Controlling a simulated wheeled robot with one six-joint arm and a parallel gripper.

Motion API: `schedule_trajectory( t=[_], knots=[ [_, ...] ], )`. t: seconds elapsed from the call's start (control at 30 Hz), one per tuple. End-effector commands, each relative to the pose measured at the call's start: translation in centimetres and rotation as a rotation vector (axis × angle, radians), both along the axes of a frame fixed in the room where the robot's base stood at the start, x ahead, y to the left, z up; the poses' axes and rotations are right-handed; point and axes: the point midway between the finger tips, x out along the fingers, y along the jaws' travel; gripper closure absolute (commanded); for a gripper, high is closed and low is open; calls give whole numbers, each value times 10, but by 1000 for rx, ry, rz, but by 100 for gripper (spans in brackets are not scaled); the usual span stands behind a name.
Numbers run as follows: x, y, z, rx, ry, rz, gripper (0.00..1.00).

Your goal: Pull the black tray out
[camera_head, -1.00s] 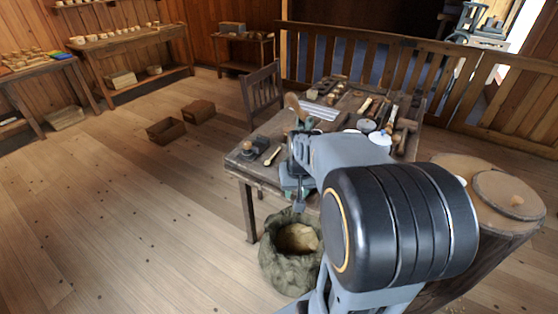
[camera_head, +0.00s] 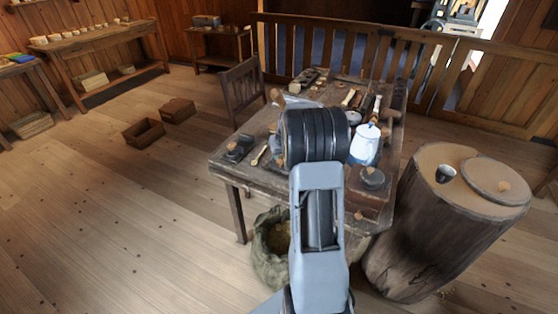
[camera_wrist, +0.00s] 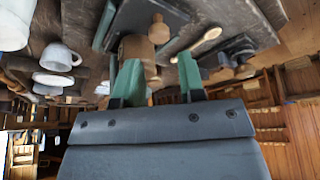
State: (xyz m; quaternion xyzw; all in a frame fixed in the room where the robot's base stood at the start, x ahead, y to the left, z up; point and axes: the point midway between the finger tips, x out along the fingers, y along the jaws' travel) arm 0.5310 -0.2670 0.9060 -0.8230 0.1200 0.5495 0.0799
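In the wrist view a flat black piece (camera_wrist: 150,18), probably the black tray, lies on the worktable, with a turned wooden piece (camera_wrist: 159,30) against it. A wooden block (camera_wrist: 135,47) sits close beside it. My gripper (camera_wrist: 160,68) has its two green fingers apart. The fingertips point towards the wooden pieces and the black piece; I cannot tell whether they touch anything. In the head view my arm hides the gripper and that part of the table (camera_head: 228,168).
A dark holder (camera_head: 239,148) lies at the left table edge.

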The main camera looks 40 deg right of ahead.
Motion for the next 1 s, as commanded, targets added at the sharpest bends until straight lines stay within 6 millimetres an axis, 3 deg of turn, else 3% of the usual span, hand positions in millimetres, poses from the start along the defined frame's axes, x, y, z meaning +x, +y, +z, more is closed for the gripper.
schedule_trajectory(
  t=[0.3, 0.83, 1.0],
  knots=[
    [15, -6, -42, 1, 3, -3, 64],
    [20, -8, -53, 0, 0, -5, 64],
    [20, -8, -53, 0, 1, -5, 80]
  ],
)
